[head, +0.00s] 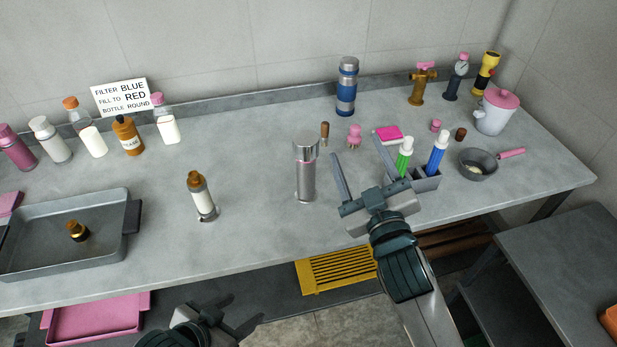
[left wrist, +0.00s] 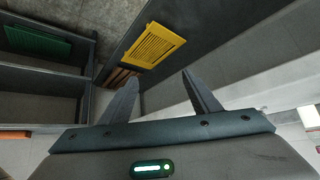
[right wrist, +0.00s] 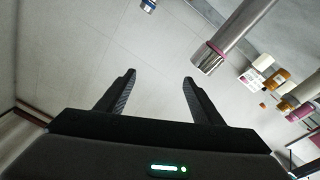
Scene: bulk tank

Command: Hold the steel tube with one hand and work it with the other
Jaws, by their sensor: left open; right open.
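In the right wrist view the steel tube (right wrist: 238,35) shows at the upper right, outside the jaws. My right gripper (head: 357,150) is open and empty above the bench, just right of the tube and apart from it. My left gripper (head: 245,308) is open and empty, low in front of the bench's front edge, well away from the tube. In the left wrist view its jaws (left wrist: 160,76) have nothing between them.
A brown-capped bottle (head: 202,198) stands left of the tube. A grey holder (head: 427,183) with green and blue bottles is close to my right gripper. A blue flask (head: 346,88) stands behind. A grey tray (head: 128,232) lies at left. Bare bench lies between the bottle and tube.

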